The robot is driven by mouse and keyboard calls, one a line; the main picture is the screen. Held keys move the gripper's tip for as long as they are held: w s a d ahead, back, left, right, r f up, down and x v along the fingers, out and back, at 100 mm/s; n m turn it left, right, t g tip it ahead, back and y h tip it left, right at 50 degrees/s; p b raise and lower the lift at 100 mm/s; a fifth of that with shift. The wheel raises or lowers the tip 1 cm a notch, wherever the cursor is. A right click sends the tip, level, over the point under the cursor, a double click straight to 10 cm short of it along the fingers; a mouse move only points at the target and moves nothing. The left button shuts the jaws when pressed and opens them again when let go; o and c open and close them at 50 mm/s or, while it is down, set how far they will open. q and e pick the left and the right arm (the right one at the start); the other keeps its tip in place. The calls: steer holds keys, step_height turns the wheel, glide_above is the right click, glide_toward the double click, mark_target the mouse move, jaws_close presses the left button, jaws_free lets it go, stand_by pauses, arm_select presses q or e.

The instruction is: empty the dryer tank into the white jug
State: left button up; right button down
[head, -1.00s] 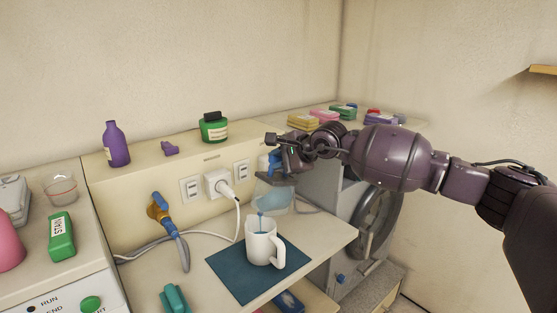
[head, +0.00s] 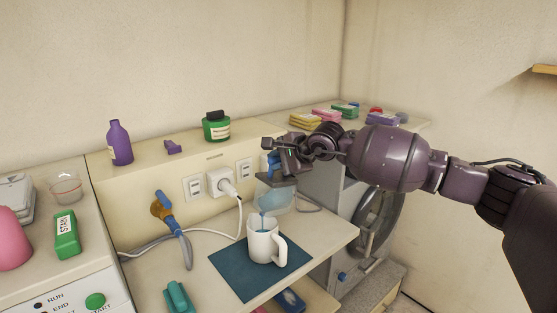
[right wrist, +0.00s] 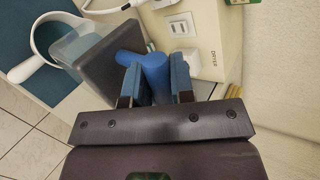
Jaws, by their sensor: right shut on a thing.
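The white jug (head: 263,243) stands upright on a dark blue mat (head: 238,274) on the counter, its handle to the right. The dryer tank (head: 276,202) is a clear container with a dark lid and a blue handle (right wrist: 155,72). My right gripper (head: 272,158) is shut on the tank's blue handle and holds the tank tilted above the jug. A stream of blue liquid runs from the tank into the jug. In the right wrist view the jug (right wrist: 32,62) shows at the upper left, beside the tank. My left gripper is not in view.
A plugged-in white cable (head: 238,215) runs along the counter behind the mat. A teal object (head: 178,297) lies at the front. A purple bottle (head: 119,143) and green jar (head: 215,126) stand on the ledge.

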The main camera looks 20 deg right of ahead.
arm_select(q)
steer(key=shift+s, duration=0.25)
arm_select(e)
steer(key=shift+a, duration=0.1)
steer(key=shift+s+a, duration=0.15)
steer(key=shift+a, duration=0.05)
steer(key=shift+f, duration=0.1)
